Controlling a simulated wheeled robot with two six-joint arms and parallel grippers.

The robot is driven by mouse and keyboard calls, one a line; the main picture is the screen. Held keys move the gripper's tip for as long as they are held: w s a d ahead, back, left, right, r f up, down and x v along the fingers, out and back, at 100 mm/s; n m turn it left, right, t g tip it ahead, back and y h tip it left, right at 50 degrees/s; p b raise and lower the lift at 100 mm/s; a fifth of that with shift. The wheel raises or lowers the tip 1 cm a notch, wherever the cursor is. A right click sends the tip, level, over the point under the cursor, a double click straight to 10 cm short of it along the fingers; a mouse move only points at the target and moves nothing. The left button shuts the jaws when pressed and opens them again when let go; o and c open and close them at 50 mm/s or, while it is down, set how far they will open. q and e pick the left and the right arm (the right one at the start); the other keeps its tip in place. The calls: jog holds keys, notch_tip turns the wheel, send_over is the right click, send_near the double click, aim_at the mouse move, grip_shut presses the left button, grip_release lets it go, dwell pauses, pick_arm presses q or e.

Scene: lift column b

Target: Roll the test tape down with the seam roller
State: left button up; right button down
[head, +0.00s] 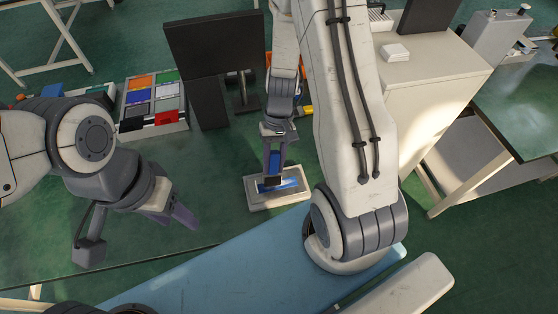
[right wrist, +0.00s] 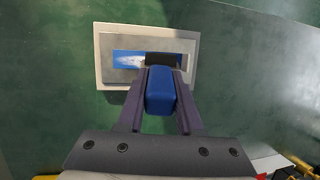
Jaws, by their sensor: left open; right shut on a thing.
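My right gripper (right wrist: 161,95) is shut on the blue handle of the seam roller (right wrist: 160,92), which also shows in the head view (head: 274,163). The dark roller end (right wrist: 162,59) is over the right part of the blue test tape (right wrist: 127,59). Whether it touches the tape I cannot tell. The tape lies on a grey plate on a pale block (right wrist: 104,82), which sits on the green table and also shows in the head view (head: 251,201). My left gripper (head: 184,216) is open and empty, left of the block.
A tray of coloured bins (head: 153,97) stands at the back left of the green table (head: 215,175). A dark monitor (head: 215,45) stands behind the block. A pale cabinet (head: 435,75) is at the right. The table between my left gripper and the block is clear.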

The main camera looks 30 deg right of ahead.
jog(key=shift+w+a+f, duration=0.1)
jog(key=shift+w+a, duration=0.05)
jog(key=shift+a, duration=0.5)
jog(key=shift+w+a, duration=0.15)
jog(key=shift+a, duration=0.65)
jog(key=shift+d, duration=0.65)
jog(key=shift+s+d+r, duration=0.1)
jog(key=shift+s+d, duration=0.1)
jog(key=shift+d, duration=0.3)
jog(key=shift+s+d+r, duration=0.1)
jog(key=shift+s+d, duration=0.05)
jog(key=shift+d, duration=0.35)
jog(key=shift+s+d+f+p, duration=0.15)
jog(key=shift+s+d, duration=0.15)
jog(key=shift+d, duration=0.8)
jog(key=shift+s+d+f+p, duration=0.1)
jog(key=shift+s+d+p, duration=0.15)
jog(key=shift+d, duration=0.8)
jog(key=shift+s+d+f+p, duration=0.1)
jog(key=shift+s+d, duration=0.2)
jog(key=shift+d, duration=0.8)
notch_tip(320, 180, up, 6)
jog(key=p, duration=0.5)
jog(key=shift+r+p, duration=0.15)
jog(key=shift+p, duration=0.15)
